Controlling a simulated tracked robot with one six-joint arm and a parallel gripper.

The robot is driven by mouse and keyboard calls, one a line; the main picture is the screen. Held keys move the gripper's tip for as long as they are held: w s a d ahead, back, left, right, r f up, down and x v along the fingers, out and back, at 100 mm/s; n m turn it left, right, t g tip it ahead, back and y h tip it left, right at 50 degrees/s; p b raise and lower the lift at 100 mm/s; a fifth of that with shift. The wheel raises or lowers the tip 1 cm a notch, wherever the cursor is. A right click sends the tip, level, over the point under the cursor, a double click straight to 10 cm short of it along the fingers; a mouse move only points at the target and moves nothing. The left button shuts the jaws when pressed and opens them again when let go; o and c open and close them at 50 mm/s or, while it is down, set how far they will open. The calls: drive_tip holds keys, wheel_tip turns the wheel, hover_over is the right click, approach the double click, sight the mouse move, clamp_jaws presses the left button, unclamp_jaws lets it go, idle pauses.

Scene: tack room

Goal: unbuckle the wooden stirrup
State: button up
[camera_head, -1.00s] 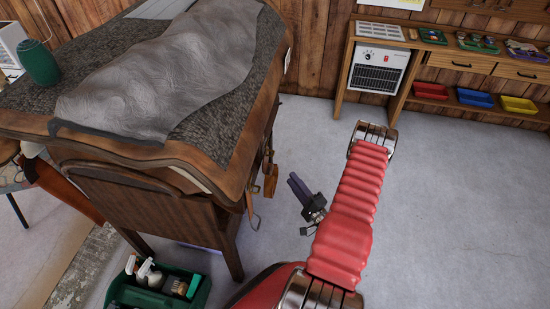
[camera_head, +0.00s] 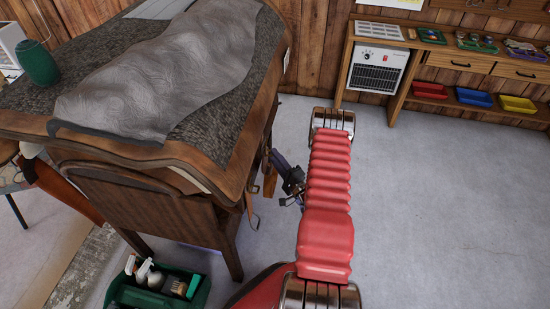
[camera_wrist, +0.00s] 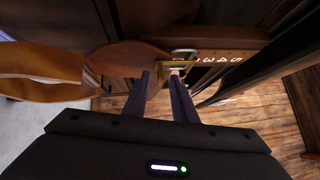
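The wooden stirrup (camera_head: 269,184) hangs at the saddle's right side in the head view, partly behind my gripper (camera_head: 277,157). In the wrist view a light-brown looped piece (camera_wrist: 40,72), which looks like the stirrup, lies at left, joined to a brown leather piece (camera_wrist: 128,54). A brown strap with white numbers (camera_wrist: 225,58) runs right from a metal buckle (camera_wrist: 183,52). My gripper (camera_wrist: 160,74) has its two dark fingers apart, with tips just below the buckle. I cannot tell whether they touch it. Nothing is clearly held between them.
The saddle (camera_head: 95,170) and its stand fill the left, close to my gripper. A green caddy (camera_head: 125,292) with bottles sits on the floor below. A bench with a heater (camera_head: 377,70) stands at the back right. The floor at right is clear.

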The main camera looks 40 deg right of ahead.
drive_tip(key=shift+w, duration=0.3)
drive_tip(key=shift+c, duration=0.5)
clamp_jaws()
